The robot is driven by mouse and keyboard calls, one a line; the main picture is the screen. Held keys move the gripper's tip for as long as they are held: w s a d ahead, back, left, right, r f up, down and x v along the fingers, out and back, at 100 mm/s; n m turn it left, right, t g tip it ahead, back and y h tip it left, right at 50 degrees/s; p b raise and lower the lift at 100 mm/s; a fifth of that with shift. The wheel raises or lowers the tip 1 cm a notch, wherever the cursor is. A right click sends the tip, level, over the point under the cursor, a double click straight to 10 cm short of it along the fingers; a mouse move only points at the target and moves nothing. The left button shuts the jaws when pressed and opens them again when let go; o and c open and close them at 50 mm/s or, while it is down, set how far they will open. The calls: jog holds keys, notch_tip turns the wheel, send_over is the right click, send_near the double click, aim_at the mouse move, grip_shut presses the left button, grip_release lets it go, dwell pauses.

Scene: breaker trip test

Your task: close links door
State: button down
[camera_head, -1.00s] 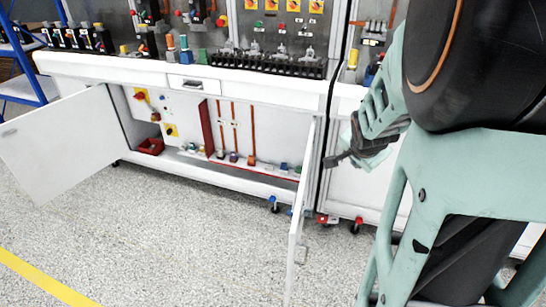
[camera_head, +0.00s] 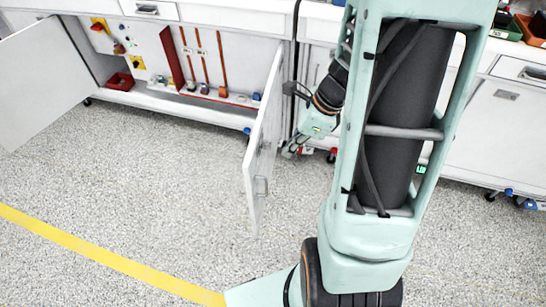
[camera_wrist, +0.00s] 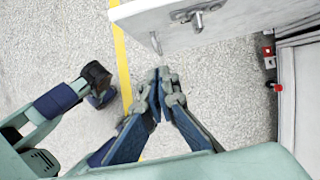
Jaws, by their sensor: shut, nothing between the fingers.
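The white cabinet under the bench has two open doors. The left door (camera_head: 40,80) swings out to the left. No label shows which is the links door. My gripper (camera_head: 289,153) is shut and empty, just right of the right door, on its outer side. In the wrist view my closed fingertips (camera_wrist: 160,76) point toward a white door panel (camera_wrist: 235,22) with metal fittings, apart from it by a small gap.
Inside the cabinet hang red-brown rods (camera_head: 202,55), with a red bin (camera_head: 120,82) at left. A closed white cabinet (camera_head: 495,120) stands at right. A yellow floor line (camera_head: 100,255) crosses the clear speckled floor in front.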

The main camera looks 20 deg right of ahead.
jog(key=b, duration=0.4)
send_near(255, 174)
notch_tip(255, 174, down, 4)
jog(key=s+d, duration=0.2)
jog(key=shift+w+a+r+p, duration=0.1)
jog(key=shift+w+a+p, duration=0.05)
jog(key=shift+w+a, duration=0.6)
jog(key=shift+w+a+r+p, duration=0.15)
jog(key=shift+w+a, duration=0.4)
jog(key=shift+a, duration=0.3)
jog(key=shift+a, duration=0.15)
